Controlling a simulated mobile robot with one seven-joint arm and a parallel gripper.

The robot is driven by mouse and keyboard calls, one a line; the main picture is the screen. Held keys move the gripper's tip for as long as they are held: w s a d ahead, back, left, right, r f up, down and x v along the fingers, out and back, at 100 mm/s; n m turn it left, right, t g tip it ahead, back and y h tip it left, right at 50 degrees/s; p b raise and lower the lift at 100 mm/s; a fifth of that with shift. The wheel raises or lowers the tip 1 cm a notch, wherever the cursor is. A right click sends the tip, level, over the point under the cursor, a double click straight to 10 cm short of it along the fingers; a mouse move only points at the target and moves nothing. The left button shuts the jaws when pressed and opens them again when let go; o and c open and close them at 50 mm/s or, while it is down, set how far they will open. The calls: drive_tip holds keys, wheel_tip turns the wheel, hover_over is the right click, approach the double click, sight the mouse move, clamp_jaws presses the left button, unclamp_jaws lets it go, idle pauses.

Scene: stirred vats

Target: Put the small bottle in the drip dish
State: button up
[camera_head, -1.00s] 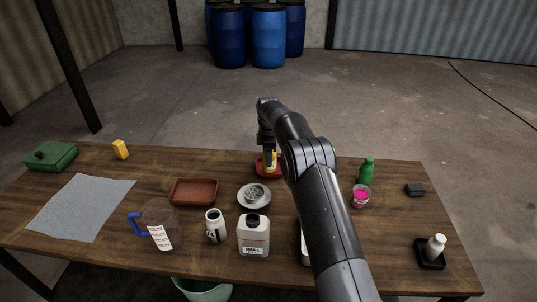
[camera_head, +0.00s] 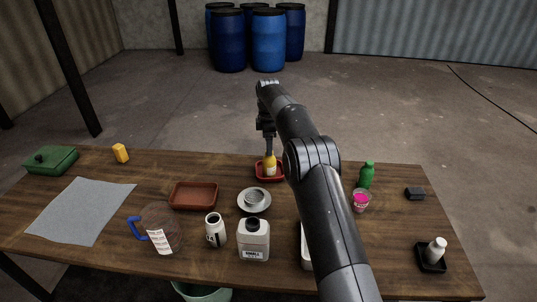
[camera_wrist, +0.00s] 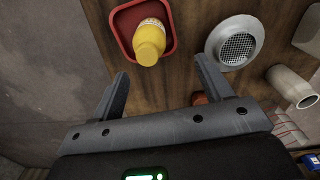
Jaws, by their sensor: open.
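A small yellow bottle (camera_head: 270,166) with a pale label stands upright in a red dish (camera_head: 262,178) at the back middle of the table. The wrist view shows the bottle (camera_wrist: 149,43) inside the rim of the red dish (camera_wrist: 122,22). My gripper (camera_head: 268,143) is above the bottle, pointing down. In the wrist view its two fingers (camera_wrist: 162,70) are wide apart with nothing between them, and the bottle is beyond the fingertips.
A round strainer on a plate (camera_head: 254,202), a brown tray (camera_head: 194,196), a white jar (camera_head: 215,231) and a white jug (camera_head: 254,241) stand nearby. A green bottle (camera_head: 367,175) and a pink-filled cup (camera_head: 361,200) are right of my arm.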

drive_tip(key=s+d+r+m+t, duration=0.1)
drive_tip(key=s+d+r+m, duration=0.25)
drive_tip(key=r, duration=0.65)
drive_tip(key=s+d+r+m+t, duration=0.15)
drive_tip(key=s+d+r, duration=0.35)
drive_tip(key=r, duration=0.5)
drive_tip(key=s+d+r+m, duration=0.3)
drive_tip(key=s, duration=0.3)
drive_tip(key=s+d+r+m, duration=0.2)
drive_tip(key=s+d+r, duration=0.2)
drive_tip(key=s, duration=0.3)
drive_tip(key=s+d+f+m+t, duration=0.1)
drive_tip(key=s+d+m, duration=0.1)
drive_tip(key=s, duration=0.6)
drive_tip(key=s+d+m+t, duration=0.1)
drive_tip(key=s+d+m, duration=0.2)
drive_tip(key=s, duration=0.4)
drive_tip(key=s+d+f+m, duration=0.1)
drive_tip(key=s+f+m, duration=0.1)
drive_tip(key=s+f, duration=0.2)
drive_tip(key=s+d+f+m+t, duration=0.1)
drive_tip(key=s+f, duration=0.3)
drive_tip(key=s, duration=0.6)
drive_tip(key=shift+s+d+f+m, duration=0.25)
drive_tip(key=shift+d+f+m, duration=0.15)
drive_tip(key=shift+m, duration=0.5)
